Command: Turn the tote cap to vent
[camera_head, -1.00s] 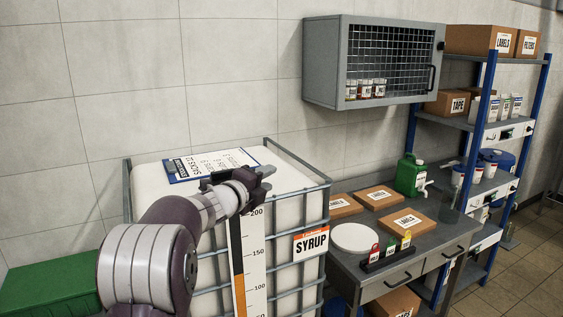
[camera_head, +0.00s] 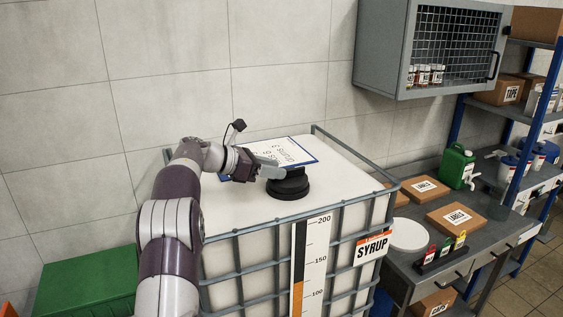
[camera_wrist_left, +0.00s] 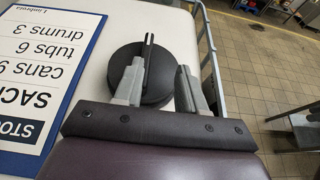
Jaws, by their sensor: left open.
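The tote (camera_head: 345,170) is a white tank in a grey cage with a SYRUP label. Its black round cap (camera_head: 289,187) sits on the top near the front edge. In the left wrist view the cap (camera_wrist_left: 163,92) shows a thin raised bar (camera_wrist_left: 148,56) across it. My left gripper (camera_head: 270,167) is open at the cap, reaching in from the left. In the wrist view the bar lies between its fingers (camera_wrist_left: 160,72), close to the left finger. Whether the fingers touch the cap is unclear. My right gripper is out of view.
A clipboard (camera_head: 300,150) with a stock list lies on the tote top behind the cap. A wire-fronted cabinet (camera_head: 440,50) hangs on the wall at right. A bench (camera_head: 470,235) with boxes and a green can (camera_head: 455,166) stands right of the tote.

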